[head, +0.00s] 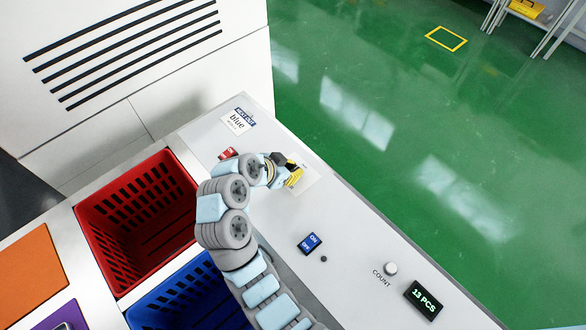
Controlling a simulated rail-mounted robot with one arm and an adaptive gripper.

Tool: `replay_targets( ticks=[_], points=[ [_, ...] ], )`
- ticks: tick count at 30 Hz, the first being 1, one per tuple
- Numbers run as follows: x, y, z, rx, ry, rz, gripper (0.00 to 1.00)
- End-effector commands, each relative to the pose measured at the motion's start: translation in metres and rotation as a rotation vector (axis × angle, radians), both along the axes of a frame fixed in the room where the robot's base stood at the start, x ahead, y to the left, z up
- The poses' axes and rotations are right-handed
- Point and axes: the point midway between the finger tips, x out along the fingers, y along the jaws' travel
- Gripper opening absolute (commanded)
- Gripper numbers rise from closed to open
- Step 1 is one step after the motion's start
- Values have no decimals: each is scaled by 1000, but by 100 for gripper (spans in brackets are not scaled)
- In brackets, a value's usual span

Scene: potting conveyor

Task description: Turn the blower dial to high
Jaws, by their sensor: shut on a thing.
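My gripper (294,176) reaches over the grey control panel from my arm and points down at a pale label plate (309,181). Its yellow-marked fingers are shut at the plate, on what appears to be the blower dial. The dial itself is hidden behind the fingers and wrist, so its setting cannot be read. Only the right part of the plate shows, and its print is too small to read.
On the panel (345,215) are a red switch (228,153), a blue on/off switch (309,243), a COUNT knob (390,268) and a "13 PCS" display (423,299). Red (187,182) and blue (140,318) crates lie left.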

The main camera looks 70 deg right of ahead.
Motion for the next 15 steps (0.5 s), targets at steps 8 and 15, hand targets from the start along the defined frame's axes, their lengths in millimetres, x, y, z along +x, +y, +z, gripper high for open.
replay_targets(
  ticks=[8,15],
  points=[
    [0,0,-1,2,0,1,41],
    [2,2,1,1,0,2,41]
  ],
)
